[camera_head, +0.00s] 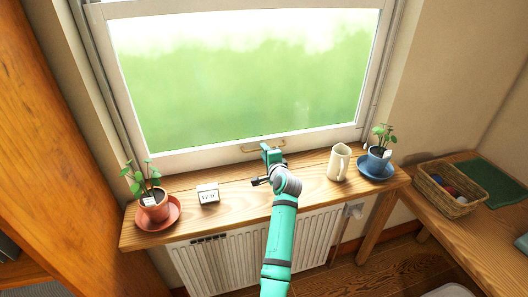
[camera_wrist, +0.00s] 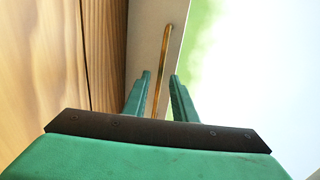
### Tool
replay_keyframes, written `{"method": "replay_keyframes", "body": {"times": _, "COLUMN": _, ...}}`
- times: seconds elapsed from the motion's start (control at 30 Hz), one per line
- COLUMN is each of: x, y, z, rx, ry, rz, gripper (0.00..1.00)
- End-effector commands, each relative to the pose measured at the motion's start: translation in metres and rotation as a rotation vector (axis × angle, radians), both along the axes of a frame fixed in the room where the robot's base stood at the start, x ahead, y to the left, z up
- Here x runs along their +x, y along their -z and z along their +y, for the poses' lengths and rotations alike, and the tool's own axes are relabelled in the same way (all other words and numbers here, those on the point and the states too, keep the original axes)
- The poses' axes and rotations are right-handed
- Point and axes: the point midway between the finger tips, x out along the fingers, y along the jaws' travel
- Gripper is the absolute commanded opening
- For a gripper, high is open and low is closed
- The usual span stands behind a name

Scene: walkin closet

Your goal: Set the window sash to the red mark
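The window sash (camera_head: 190,156) is a white frame around a bright green pane, its bottom rail low, just above the wooden sill shelf. A thin brass handle (camera_head: 250,149) runs along that rail. It also shows as a long bar (camera_wrist: 166,45) in the wrist view. My gripper (camera_head: 270,150) is in front of the rail near the handle. In the wrist view its two green fingers (camera_wrist: 160,76) are apart, with the bar showing in the gap between them; I cannot tell whether they touch it. I see no red mark in either view.
On the wooden shelf (camera_head: 240,199) stand a potted plant (camera_head: 153,205) on a terracotta saucer, a small white clock (camera_head: 208,194), a cream jug (camera_head: 339,163) and a blue-potted plant (camera_head: 377,159). A radiator (camera_head: 215,262) is below. A basket (camera_head: 447,190) sits on the right-hand table.

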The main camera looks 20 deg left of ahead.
Motion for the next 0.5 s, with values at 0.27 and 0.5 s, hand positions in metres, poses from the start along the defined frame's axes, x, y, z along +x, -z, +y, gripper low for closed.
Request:
{"method": "replay_keyframes", "body": {"times": 0.27, "x": 0.0127, "y": 0.0028, "z": 0.0097, "rx": 0.002, "ry": -0.001, "rz": 0.0, "gripper": 0.25}}
{"method": "replay_keyframes", "body": {"times": 0.5, "x": 0.0132, "y": 0.0033, "z": 0.0101, "rx": 0.001, "ry": -0.001, "rz": -0.001, "gripper": 0.25}}
